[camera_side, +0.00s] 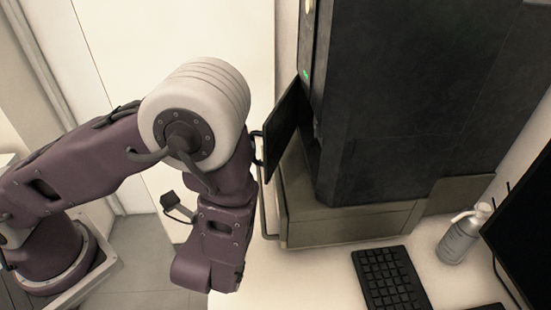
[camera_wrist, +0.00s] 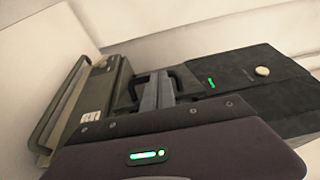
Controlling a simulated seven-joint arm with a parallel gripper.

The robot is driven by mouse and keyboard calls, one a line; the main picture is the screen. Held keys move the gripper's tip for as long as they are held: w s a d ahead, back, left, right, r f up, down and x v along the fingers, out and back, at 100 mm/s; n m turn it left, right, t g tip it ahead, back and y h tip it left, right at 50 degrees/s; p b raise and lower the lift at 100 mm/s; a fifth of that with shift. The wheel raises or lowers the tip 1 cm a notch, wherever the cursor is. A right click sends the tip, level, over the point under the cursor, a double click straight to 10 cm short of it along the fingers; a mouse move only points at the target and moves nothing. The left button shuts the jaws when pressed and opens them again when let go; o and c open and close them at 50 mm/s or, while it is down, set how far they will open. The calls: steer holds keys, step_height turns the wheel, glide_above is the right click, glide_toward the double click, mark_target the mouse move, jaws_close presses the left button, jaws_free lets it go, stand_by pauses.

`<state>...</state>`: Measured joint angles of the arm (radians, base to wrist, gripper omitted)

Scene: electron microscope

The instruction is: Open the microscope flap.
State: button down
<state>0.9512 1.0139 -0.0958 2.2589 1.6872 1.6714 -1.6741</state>
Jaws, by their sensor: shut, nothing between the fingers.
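The microscope (camera_side: 410,100) is a tall dark body on an olive-grey base. In the side view, a dark panel that looks like the flap (camera_side: 283,122) stands out at an angle from the body's left side, with a gap beside it. A small dark handle (camera_side: 257,148) shows at its left edge, close to my arm. In the wrist view, the shut, empty fingers of my gripper (camera_wrist: 158,90) show in front of the microscope (camera_wrist: 250,75). My arm hides the gripper in the side view.
A metal rail (camera_side: 265,205) runs along the base's left side and also shows in the wrist view (camera_wrist: 62,105). A keyboard (camera_side: 390,280), a bottle (camera_side: 463,235) and a monitor (camera_side: 525,225) are on the white table at right. Open floor lies at lower left.

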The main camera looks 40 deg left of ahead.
steer(key=a, duration=0.8)
steer(key=shift+s+a, duration=0.2)
steer(key=shift+a, duration=0.1)
